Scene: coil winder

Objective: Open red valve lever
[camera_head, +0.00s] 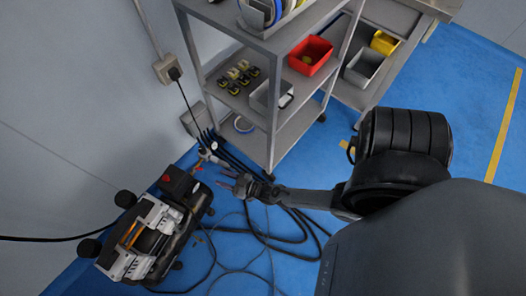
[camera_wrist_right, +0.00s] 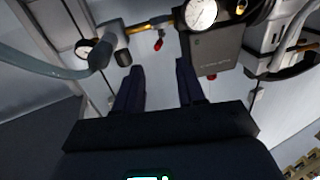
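The red valve lever (camera_wrist_right: 158,44) is small and hangs below a brass pipe fitting at the top middle of the right wrist view. In the head view, a small red-orange spot (camera_head: 198,169) near the gauges may be the lever, but it is too small to be sure. My right gripper (camera_head: 224,178) points left toward the compressor fittings. In the right wrist view its two dark fingers (camera_wrist_right: 160,72) are apart, with nothing between them. The lever appears beyond the fingertips, between their lines, with no contact visible. My left gripper is not in view.
The compressor (camera_head: 150,238) stands on the blue floor by the wall. A round gauge (camera_wrist_right: 201,14) and a dark box (camera_wrist_right: 213,50) sit right of the lever. Black hoses (camera_head: 262,232) lie on the floor. A grey shelf cart (camera_head: 270,140) stands behind my right arm.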

